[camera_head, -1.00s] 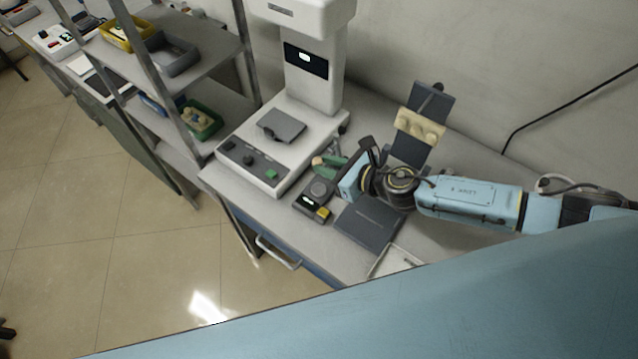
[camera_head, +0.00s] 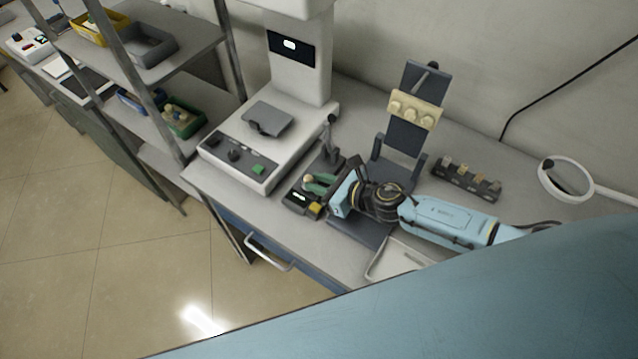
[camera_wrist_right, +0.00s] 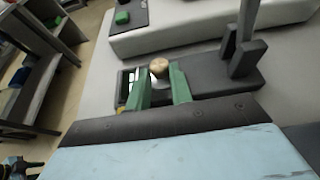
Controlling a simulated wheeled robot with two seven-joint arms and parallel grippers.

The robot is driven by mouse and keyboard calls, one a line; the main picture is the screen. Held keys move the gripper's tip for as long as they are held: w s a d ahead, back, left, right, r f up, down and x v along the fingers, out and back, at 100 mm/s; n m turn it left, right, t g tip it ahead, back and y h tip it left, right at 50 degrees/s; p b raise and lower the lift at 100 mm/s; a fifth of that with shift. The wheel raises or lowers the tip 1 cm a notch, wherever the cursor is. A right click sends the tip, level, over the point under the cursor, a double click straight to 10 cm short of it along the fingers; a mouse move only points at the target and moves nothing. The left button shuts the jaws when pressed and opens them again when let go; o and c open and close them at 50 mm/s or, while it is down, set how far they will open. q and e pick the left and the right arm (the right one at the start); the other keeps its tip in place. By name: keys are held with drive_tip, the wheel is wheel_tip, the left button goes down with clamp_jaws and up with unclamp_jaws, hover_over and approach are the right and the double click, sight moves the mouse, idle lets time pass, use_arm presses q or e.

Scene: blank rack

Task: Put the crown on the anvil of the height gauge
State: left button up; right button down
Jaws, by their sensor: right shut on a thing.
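The height gauge (camera_head: 297,203) stands on the bench beside the large white machine, with a small lit display, a yellow button and a dark post. Its dark base also shows in the wrist view (camera_wrist_right: 215,83). My right gripper (camera_head: 317,182) has green fingers and is over the gauge base. In the wrist view its fingers (camera_wrist_right: 161,80) are shut on the crown (camera_wrist_right: 159,68), a small piece with a tan top and whitish lower part. The anvil is hidden behind the fingers and crown; I cannot tell whether they touch. My left gripper is out of view.
The white machine (camera_head: 322,75) stands close on the left. A dark upright stand with tan blanks (camera_head: 414,110) is behind my right arm. A dark block with several small pieces (camera_head: 465,181), a white ring (camera_head: 566,181) and a white tray (camera_head: 398,262) are to the right.

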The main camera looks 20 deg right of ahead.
drive_tip(key=shift+f, duration=0.2)
drive_tip(key=c, duration=1.2)
unclamp_jaws()
drive_tip(key=shift+c, duration=0.2)
drive_tip(key=shift+r, duration=0.25)
drive_tip(key=shift+s+d+r, duration=0.15)
drive_tip(key=v, duration=1.1)
drive_tip(key=shift+s+d, duration=0.15)
drive_tip(key=shift+s, duration=0.05)
